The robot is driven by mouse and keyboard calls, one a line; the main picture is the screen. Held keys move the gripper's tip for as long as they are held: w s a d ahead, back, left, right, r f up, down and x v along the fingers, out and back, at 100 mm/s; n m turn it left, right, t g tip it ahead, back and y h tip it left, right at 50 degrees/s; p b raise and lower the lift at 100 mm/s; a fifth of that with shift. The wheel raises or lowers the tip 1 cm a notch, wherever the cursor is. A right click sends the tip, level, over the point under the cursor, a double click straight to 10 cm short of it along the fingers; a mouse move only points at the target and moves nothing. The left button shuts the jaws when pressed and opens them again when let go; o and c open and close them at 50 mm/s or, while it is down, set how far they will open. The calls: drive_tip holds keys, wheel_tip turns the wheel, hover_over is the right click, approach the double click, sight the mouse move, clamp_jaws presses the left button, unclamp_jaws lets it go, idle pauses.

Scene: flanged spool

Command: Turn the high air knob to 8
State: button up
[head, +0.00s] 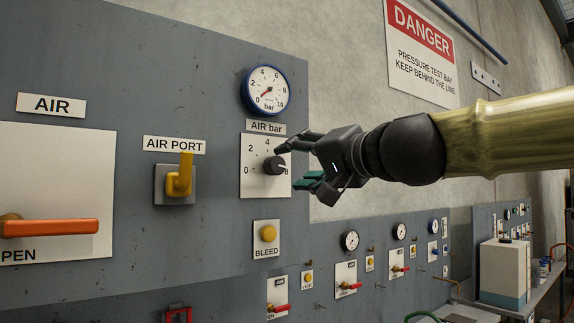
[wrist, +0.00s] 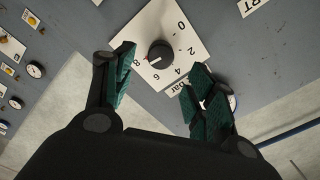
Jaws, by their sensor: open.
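The high air knob is a round black knob (head: 274,165) on a white dial plate (head: 254,182) labelled AIR bar, on the grey panel. In the wrist view, the knob (wrist: 160,54) shows a small pale mark pointing toward the 8 on its plate (wrist: 150,22). My gripper (head: 291,166) is open at the knob's right in the head view, hiding part of the plate's right side. In the wrist view, its green-padded fingers (wrist: 160,68) are spread to either side of the knob, with visible gaps. Whether a fingertip touches it, I cannot tell.
A blue-rimmed gauge (head: 267,90) above the knob has its red needle near 0. A yellow AIR PORT lever (head: 181,177) stands out at left, and a yellow BLEED button (head: 268,234) sits below. An orange handle (head: 50,228) is farther left. Lower panels lie behind at right.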

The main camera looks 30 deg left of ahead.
drive_tip(key=v, duration=0.4)
drive_tip(key=shift+s+d, duration=0.1)
drive_tip(key=shift+d, duration=0.25)
